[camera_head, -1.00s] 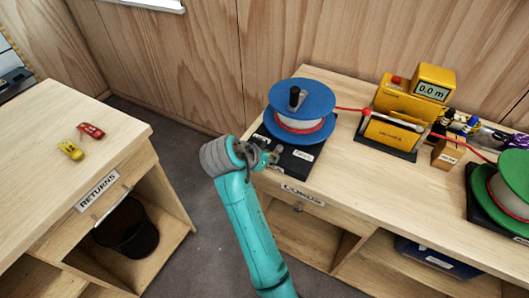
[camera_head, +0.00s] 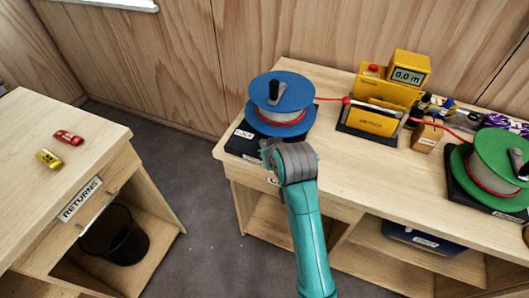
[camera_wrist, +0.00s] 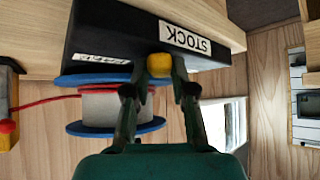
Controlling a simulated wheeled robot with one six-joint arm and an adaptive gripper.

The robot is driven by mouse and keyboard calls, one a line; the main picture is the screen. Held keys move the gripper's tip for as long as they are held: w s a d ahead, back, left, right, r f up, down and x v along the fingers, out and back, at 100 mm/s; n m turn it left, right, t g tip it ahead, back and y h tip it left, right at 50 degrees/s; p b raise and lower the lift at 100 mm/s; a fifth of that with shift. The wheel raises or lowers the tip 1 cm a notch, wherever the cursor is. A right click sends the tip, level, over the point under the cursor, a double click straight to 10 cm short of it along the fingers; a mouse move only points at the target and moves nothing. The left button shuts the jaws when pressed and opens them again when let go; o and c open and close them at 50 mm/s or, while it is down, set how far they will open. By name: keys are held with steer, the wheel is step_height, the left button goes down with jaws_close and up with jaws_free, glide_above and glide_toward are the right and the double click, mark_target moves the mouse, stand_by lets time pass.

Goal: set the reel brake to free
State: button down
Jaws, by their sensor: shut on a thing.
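The blue reel (camera_head: 282,92) with a white drum and red cord sits on a black base (camera_head: 240,145) at the left end of the bench. My gripper (camera_head: 266,152) is at the front of that base, partly hidden by my wrist. In the wrist view, which is upside down, my gripper (camera_wrist: 160,72) is shut on a small yellow knob (camera_wrist: 159,69) at the base's front face. The knob is beside a label reading STOCK (camera_wrist: 185,38). A second, smaller label (camera_wrist: 102,59) is too small to read. The brake's setting cannot be read.
A yellow meter (camera_head: 408,75) showing 0.0 m stands right of the reel, with the red cord running to it. A green reel (camera_head: 470,165) is further right. The RETURNS bench (camera_head: 60,115) is at left, with a bin (camera_head: 115,235) below; floor lies between.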

steer(key=shift+w+d+r+n+y, duration=0.1)
steer(key=shift+w+d+n+y, duration=0.1)
steer(key=shift+n+y, duration=0.25)
stand_by(0.3)
steer(key=c, duration=1)
jaws_free()
steer(key=shift+d, duration=0.1)
steer(key=shift+o, duration=0.2)
steer(key=v, duration=1.2)
